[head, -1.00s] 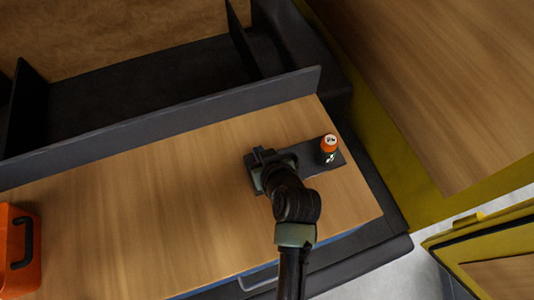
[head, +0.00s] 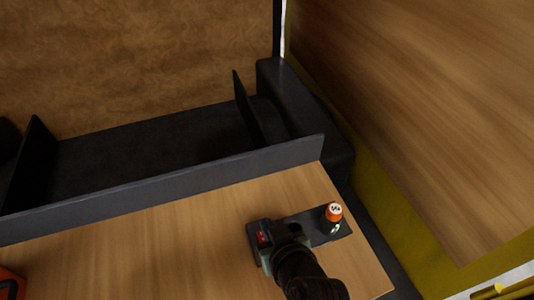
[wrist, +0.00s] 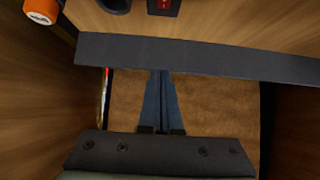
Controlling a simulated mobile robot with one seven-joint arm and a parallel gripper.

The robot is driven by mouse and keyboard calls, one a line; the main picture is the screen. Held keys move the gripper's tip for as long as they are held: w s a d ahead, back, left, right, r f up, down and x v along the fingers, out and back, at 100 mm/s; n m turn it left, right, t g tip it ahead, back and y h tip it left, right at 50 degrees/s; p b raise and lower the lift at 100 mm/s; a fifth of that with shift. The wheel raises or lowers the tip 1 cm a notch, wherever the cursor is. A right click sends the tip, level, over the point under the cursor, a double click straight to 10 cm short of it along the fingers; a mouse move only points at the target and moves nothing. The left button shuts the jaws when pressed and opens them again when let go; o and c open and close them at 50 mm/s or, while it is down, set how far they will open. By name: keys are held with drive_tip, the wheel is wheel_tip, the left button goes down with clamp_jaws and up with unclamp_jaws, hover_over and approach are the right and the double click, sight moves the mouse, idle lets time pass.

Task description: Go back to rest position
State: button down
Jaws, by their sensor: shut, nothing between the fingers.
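My gripper (head: 260,240) is over the wooden table in the head view, at the left end of a dark strip (head: 300,217). In the wrist view my gripper (wrist: 161,73) shows two blue fingers side by side, shut with nothing between them. Its fingers overlap a dark bar and a brown surface in that view. A small can with an orange top (head: 333,212) stands upright on the strip, right of my gripper and apart from it. The can also shows at the top left of the wrist view (wrist: 42,10).
A dark ledge (head: 170,188) runs along the back of the table (head: 130,265), with dark dividers behind it. An orange case (head: 10,285) is cut off at the lower left. A yellow-edged wooden panel (head: 420,110) rises at the right. The table's left and middle are clear.

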drive_tip(key=w+r+m+t+h+b, duration=0.15)
drive_tip(key=w+r+t, duration=0.3)
drive_tip(key=r, duration=0.95)
drive_tip(key=w+r+t+b, duration=0.2)
drive_tip(key=w+r+t, duration=0.25)
drive_tip(key=r, duration=0.95)
drive_tip(key=s+r+t+b, duration=0.1)
drive_tip(key=s+r+t, duration=0.2)
drive_tip(key=r, duration=0.4)
drive_tip(key=s+r+m+t+h+b, duration=0.1)
drive_tip(key=s+r+t, duration=0.2)
drive_tip(key=s+r, duration=0.2)
drive_tip(key=s+a+r+m+t, duration=0.1)
drive_tip(key=s+r, duration=0.3)
drive_tip(key=r, duration=0.6)
drive_tip(key=shift+t+b, duration=0.4)
drive_tip(key=shift+t, duration=0.5)
drive_tip(key=shift+s+h, duration=0.1)
drive_tip(key=shift+h, duration=0.15)
